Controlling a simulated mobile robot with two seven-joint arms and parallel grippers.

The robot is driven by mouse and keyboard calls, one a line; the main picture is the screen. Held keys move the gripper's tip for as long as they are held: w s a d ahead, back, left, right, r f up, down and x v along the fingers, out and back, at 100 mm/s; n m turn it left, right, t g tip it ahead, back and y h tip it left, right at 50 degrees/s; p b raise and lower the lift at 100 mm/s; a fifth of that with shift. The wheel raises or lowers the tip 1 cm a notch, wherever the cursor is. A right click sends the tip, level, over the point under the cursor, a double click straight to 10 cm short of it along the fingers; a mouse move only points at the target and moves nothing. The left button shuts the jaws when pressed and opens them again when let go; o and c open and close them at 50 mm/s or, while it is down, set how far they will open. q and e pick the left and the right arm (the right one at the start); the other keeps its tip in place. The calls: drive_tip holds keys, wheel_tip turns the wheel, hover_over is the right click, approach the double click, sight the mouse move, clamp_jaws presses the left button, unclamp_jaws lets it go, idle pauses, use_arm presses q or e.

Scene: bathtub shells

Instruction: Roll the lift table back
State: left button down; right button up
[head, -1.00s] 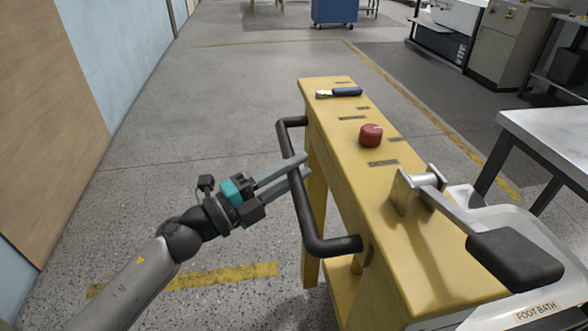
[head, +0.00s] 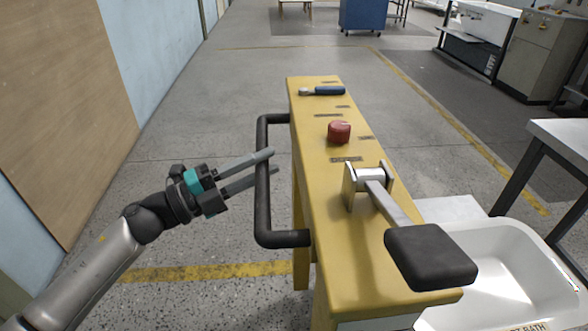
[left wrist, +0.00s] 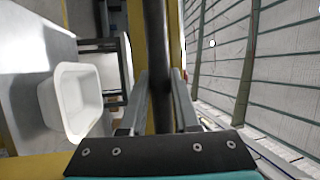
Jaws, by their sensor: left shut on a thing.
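The yellow lift table (head: 318,185) stands in the middle of the head view, its long narrow top running away from me. A black push handle (head: 264,205) sticks out from its left side. My left gripper (head: 271,162) comes in from the left and is shut on the upright-looking bar of that handle. In the left wrist view the black bar (left wrist: 157,60) passes between the two grey fingers (left wrist: 158,105). My right gripper is not in view.
The table top carries a red knob (head: 339,132), a blue-handled tool (head: 322,91) and a lever with a black pad (head: 430,257). A white basin (head: 510,270) sits at the right, near a grey bench (head: 565,135). Open floor lies left and beyond; a wall (head: 60,110) bounds the left.

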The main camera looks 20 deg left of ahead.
use_arm(q)
drive_tip(key=s+a, duration=0.2)
drive_tip(key=a, duration=0.4)
drive_tip(key=shift+r, duration=0.2)
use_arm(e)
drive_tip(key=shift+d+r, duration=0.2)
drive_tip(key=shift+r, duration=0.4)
use_arm(q)
drive_tip(key=shift+a, duration=0.1)
drive_tip(key=c, duration=0.7)
unclamp_jaws()
drive_tip(key=shift+o, duration=0.2)
drive_tip(key=shift+f, duration=0.1)
drive_tip(key=shift+s, duration=0.15)
drive_tip(key=p+v, duration=0.2)
drive_tip(key=v, duration=1.3)
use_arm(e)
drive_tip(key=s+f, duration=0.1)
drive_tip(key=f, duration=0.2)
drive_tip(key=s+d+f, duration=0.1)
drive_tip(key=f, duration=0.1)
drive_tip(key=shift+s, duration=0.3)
use_arm(q)
drive_tip(key=shift+f, duration=0.2)
